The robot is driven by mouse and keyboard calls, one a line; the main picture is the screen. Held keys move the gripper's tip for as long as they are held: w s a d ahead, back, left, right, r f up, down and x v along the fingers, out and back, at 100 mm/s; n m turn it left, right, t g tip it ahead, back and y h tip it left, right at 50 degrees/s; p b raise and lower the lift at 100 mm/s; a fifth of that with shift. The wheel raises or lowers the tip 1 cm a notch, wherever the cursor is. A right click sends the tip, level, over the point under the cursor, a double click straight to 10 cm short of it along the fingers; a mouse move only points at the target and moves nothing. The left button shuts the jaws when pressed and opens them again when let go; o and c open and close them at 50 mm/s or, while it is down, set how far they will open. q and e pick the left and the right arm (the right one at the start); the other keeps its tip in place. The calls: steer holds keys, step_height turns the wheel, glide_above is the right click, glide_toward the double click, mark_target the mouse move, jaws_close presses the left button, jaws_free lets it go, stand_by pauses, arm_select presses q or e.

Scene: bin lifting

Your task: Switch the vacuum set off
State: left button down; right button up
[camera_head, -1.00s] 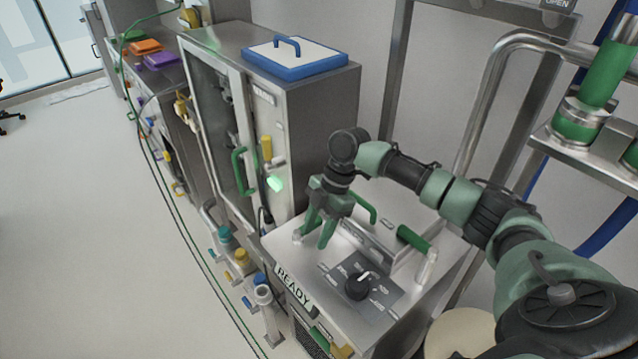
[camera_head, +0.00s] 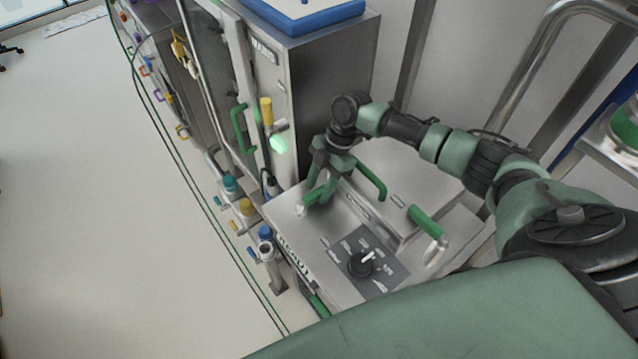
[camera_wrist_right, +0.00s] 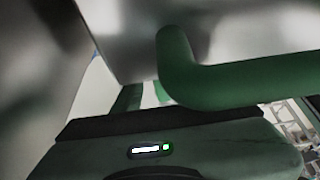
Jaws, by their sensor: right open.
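The vacuum set is a steel box (camera_head: 325,268) with a sloped lid. On its top is a dark panel with a black rotary knob (camera_head: 360,264), whose white pointer aims up and to the right. The panel labels are too small to read. My right gripper (camera_head: 316,194) is open and empty over the box's back left corner, apart from the knob. A green bent handle (camera_head: 371,180) is close beside the gripper. A green bar (camera_wrist_right: 215,85) crosses close in front of the gripper in the right wrist view, where the knob does not show. My left gripper is not in view.
A tall steel cabinet (camera_head: 335,85) with a green handle (camera_head: 243,128) and a lit green lamp (camera_head: 279,144) stands behind. A second green handle (camera_head: 425,221) is right of the knob. Valves and pipes (camera_head: 246,208) line the left side. The floor left is clear.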

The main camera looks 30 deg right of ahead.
steer(key=shift+a, duration=0.1)
steer(key=shift+s, duration=0.1)
jaws_close()
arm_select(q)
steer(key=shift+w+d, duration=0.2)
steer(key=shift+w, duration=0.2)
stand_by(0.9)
